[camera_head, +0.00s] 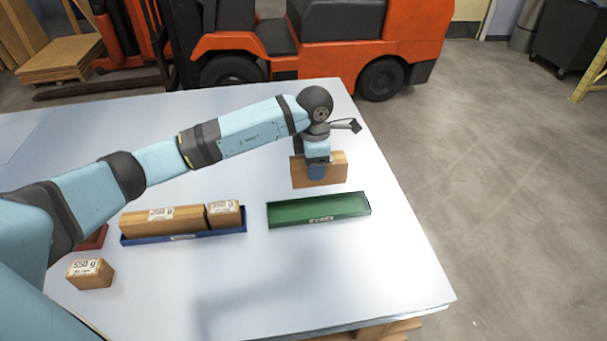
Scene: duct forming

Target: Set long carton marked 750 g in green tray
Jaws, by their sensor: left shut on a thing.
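My left gripper (317,174) is shut on a long wooden-brown carton (336,168), upright behind the green tray. No label shows on the side of this carton that faces me, so I cannot read its mark. The green tray (318,211) is empty and lies on the table in front of the carton, with a small white label on its front wall. The gripper's fingers hide part of the carton's middle. My right gripper is not in view.
A blue tray (185,238) left of the green one holds a long carton (160,219) and a short carton (223,213). A carton marked 550 g (90,273) stands at front left, near a red tray (93,238) partly behind my arm. The table's (330,275) front is clear.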

